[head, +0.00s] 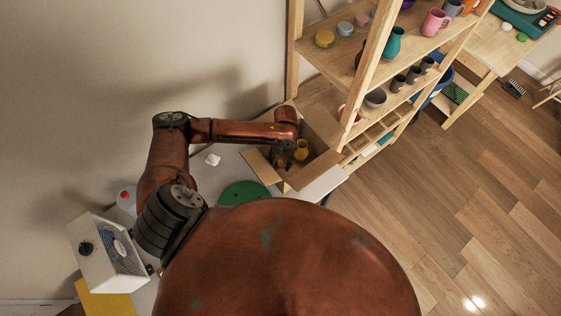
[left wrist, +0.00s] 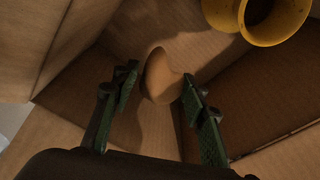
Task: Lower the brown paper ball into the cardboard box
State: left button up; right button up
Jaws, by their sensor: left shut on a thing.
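The open cardboard box (head: 322,128) stands at the right end of the table, against the shelf. My left gripper (head: 283,166) points down into it. I cannot tell whether the ball touches the box floor. A yellow cup-like vessel (head: 301,149) is in the box beside the gripper, and its rim also shows in the left wrist view (left wrist: 276,33). The ball is hidden in the head view. My right gripper is out of view.
A small white crumpled piece (head: 212,159) and a green disc (head: 243,193) lie on the table left of the box. A wooden shelf (head: 345,98) with cups and bowls rises close behind the box. A white device (head: 107,252) stands at the left.

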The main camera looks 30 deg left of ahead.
aim_at(281, 165)
pick_arm(q)
jog(key=shift+f, duration=0.45)
jog(key=shift+f+b, duration=0.9)
jog(key=shift+f, duration=0.45)
dwell(0.7)
jog(key=o, duration=0.8)
jog(key=shift+r, duration=0.2)
jog(key=r, duration=0.3)
jog(key=w+r, duration=0.1)
jog(key=r, duration=0.7)
jog(key=shift+w+r, duration=0.25)
jog(key=shift+w, duration=0.1)
